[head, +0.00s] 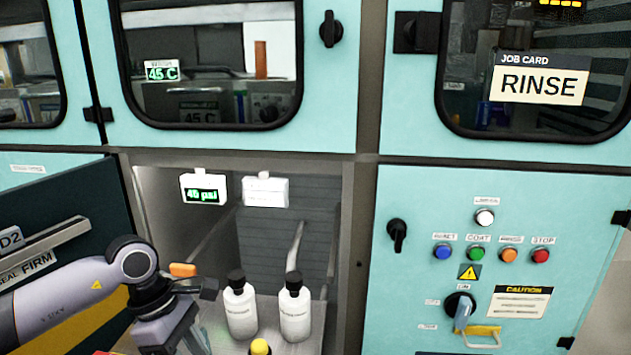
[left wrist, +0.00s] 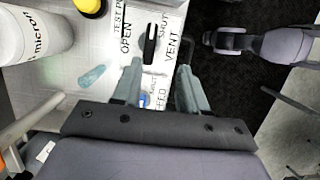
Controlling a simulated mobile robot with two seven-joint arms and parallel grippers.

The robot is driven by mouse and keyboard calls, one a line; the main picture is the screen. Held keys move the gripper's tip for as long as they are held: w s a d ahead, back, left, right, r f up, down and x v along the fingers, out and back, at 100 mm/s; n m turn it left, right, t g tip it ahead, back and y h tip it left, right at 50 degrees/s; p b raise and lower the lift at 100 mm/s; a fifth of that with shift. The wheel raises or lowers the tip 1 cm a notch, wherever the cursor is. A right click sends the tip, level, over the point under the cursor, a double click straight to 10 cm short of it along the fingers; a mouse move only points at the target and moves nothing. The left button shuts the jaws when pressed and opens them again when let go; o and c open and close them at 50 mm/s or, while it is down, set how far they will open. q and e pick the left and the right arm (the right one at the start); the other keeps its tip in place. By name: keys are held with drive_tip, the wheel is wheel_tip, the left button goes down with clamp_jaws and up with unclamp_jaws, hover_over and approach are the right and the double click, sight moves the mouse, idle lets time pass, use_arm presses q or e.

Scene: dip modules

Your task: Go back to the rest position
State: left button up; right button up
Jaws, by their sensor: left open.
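My left gripper (left wrist: 160,88) is open in the left wrist view. Its two grey-green fingers stand apart, with nothing seen held between them. A black handle (left wrist: 150,44) on a white labelled panel (left wrist: 170,18) lies just beyond the fingertips. The labels there include OPEN, SHUT and VENT. In the head view my left arm (head: 75,292) comes in from the left, its wrist bent down at the lower edge beside the open bay. The fingertips cannot be made out clearly there.
Two white bottles with black caps (head: 240,305) (head: 295,306) stand in the bay, right of my left arm. A yellow cap (head: 260,346) shows in front of them. A dark open drawer or door (head: 60,205) is at left. A button panel (head: 490,250) is at right.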

use_arm(q)
drive_tip(key=s+d+r+n+h+p, duration=0.1)
drive_tip(key=s+d+r+n+h, duration=0.15)
drive_tip(key=d+n+h, duration=0.35)
drive_tip(key=s+d+r+n+t+h+p, duration=0.1)
drive_tip(key=s+d+r+h, duration=0.2)
drive_tip(key=d, duration=0.4)
drive_tip(key=s+d+r+n+h+p, duration=0.1)
drive_tip(key=d+r+n+h+p, duration=0.1)
drive_tip(key=d+n+h, duration=0.35)
drive_tip(key=w+a+f+n+t+y+p, duration=0.15)
drive_tip(key=a+n+t+y, duration=0.25)
drive_tip(key=n+t, duration=0.65)
drive_tip(key=w+a+f+n+t+y+p, duration=0.1)
drive_tip(key=a+f+n+t+y+p, duration=0.25)
drive_tip(key=n, duration=1.25)
drive_tip(key=s+a+f+n+g+y, duration=0.4)
drive_tip(key=s+a+f+n+y, duration=0.4)
drive_tip(key=s+f+n, duration=0.4)
drive_tip(key=shift+s+a+f+n, duration=0.35)
drive_tip(key=shift+a+f+n, duration=0.35)
drive_tip(key=shift+f, duration=0.05)
